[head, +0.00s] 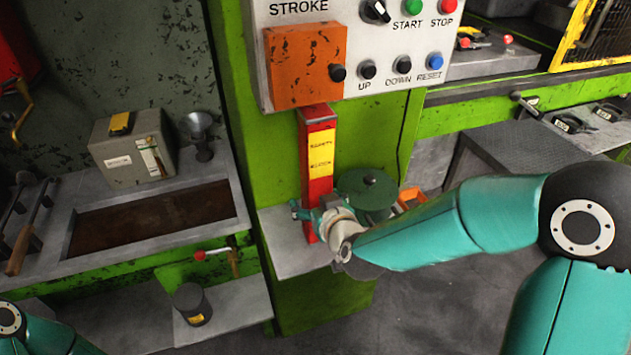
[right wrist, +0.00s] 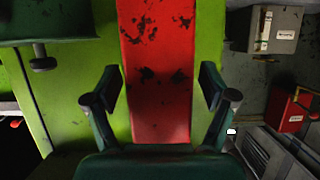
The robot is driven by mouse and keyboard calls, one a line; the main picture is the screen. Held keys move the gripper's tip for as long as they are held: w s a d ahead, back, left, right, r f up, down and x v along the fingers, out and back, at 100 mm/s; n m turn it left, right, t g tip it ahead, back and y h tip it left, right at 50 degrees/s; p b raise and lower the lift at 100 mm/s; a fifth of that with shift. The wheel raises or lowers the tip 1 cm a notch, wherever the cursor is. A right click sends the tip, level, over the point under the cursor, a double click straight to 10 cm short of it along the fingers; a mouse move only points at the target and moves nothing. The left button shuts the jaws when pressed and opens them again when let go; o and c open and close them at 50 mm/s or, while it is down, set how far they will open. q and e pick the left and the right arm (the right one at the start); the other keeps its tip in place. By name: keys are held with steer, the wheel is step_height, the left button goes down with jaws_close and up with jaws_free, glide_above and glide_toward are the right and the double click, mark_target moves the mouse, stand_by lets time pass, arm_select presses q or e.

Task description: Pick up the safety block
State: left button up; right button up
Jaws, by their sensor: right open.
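The safety block (head: 320,152) is a tall red upright block with a yellow label. It stands on a grey shelf against the green press column in the head view. My right gripper (head: 312,213) is at the lower part of the block, its arm coming in from the right. In the right wrist view, the worn red face of the safety block (right wrist: 157,60) lies between the two spread fingers of my right gripper (right wrist: 160,90). Gaps show on both sides, and the gripper is open. Only part of my left arm shows at the lower left; its gripper is out of frame.
The control panel (head: 400,45) with an orange cover (head: 303,68) hangs just above the block. A dark green round object (head: 366,195) sits right beside my right wrist. A grey box (head: 130,150) and a tray (head: 226,188) are on the left.

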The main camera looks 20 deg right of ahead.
jaws_close()
steer(key=shift+r, duration=0.15)
stand_by(0.4)
steer(key=shift+r, duration=0.1)
steer(key=shift+w+r, duration=0.1)
steer(key=shift+r, duration=0.6)
steer(key=s+b, duration=1.2)
steer(key=s, duration=0.6)
steer(key=shift+d+b, duration=0.3)
steer(key=shift+b, duration=0.1)
